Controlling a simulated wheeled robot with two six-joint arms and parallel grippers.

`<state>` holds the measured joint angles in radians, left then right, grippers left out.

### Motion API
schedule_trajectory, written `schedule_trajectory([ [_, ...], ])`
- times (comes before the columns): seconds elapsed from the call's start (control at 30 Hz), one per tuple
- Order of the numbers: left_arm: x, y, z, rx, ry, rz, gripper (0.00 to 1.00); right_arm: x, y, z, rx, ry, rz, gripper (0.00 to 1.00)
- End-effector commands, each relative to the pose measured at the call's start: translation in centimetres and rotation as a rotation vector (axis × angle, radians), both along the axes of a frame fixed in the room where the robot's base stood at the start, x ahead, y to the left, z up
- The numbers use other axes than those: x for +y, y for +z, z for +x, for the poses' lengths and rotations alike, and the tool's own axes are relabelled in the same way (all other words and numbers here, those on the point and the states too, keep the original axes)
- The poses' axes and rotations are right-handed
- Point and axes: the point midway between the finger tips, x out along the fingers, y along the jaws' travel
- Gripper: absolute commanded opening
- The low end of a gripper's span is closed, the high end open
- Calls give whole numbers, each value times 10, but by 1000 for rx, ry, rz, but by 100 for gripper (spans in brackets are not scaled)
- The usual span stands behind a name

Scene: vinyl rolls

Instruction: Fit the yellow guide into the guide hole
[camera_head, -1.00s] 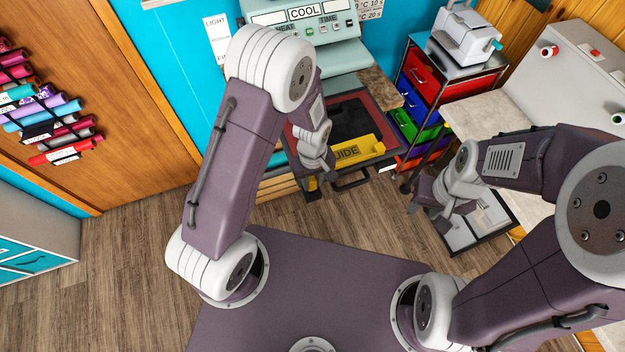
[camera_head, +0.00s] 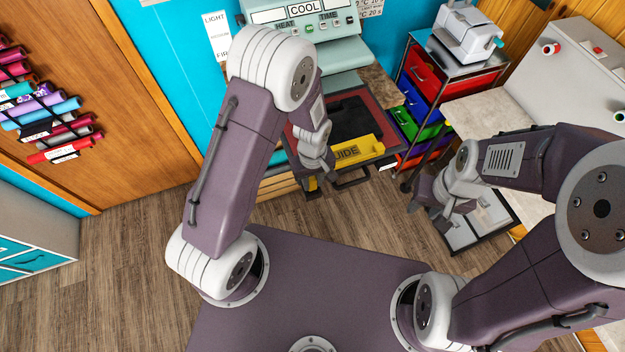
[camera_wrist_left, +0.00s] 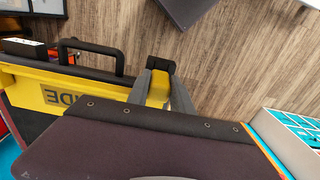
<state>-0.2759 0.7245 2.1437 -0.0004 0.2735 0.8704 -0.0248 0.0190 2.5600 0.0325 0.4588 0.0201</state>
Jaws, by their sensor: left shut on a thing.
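The yellow guide (camera_head: 360,149), with GUIDE printed in dark letters, lies along the front edge of the heat press's red-edged lower tray (camera_head: 388,145). My left gripper (camera_head: 314,178) is at the guide's left end. In the left wrist view, the guide (camera_wrist_left: 98,100) runs in from the left. There the left gripper's two grey fingers (camera_wrist_left: 160,92) are shut on its yellow end. I cannot make out the guide hole.
The heat press (camera_head: 310,50) stands behind the tray. A black handle (camera_wrist_left: 90,55) sticks out near the guide. A cart with coloured drawers (camera_head: 420,95) stands right of the press. Vinyl rolls (camera_head: 45,120) hang on the left. Wooden floor (camera_head: 130,240) is clear at left.

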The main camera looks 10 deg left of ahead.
Motion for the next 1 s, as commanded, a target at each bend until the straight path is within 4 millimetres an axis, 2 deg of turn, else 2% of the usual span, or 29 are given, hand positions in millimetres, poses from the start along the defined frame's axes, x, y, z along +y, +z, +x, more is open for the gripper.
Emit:
schedule_trajectory([
  [1.0, 0, -6, 0, 0, 0, 0, 0, 0, -4, 0, 0, 0, 0, 36],
])
